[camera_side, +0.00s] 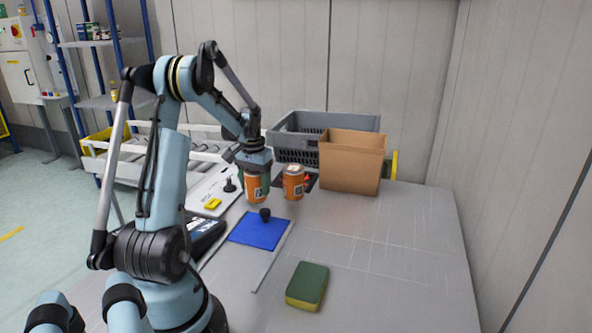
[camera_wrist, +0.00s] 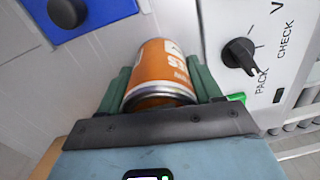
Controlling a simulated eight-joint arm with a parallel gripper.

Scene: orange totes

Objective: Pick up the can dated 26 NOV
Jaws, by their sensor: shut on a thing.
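My gripper (camera_side: 257,186) is shut on an orange can (camera_side: 254,190), with white lettering, near the back of the table. In the wrist view the can (camera_wrist: 161,68) lies between the two green fingers of my gripper (camera_wrist: 164,88). Its lettering is cut off, and no date can be read. I cannot tell whether it touches the table. A second orange can (camera_side: 294,183) with a pale label stands just to the right of my gripper in the side view, apart from it. Its date is too small to read.
A cardboard box (camera_side: 352,163) and grey crate (camera_side: 300,122) stand behind. A blue mat (camera_side: 258,232) with a dark knobbed object (camera_side: 265,214) lies in front. A white panel (camera_wrist: 282,45) with a black switch (camera_wrist: 240,54) reads PACK and CHECK. A sponge (camera_side: 307,285) lies nearer; the table's right side is clear.

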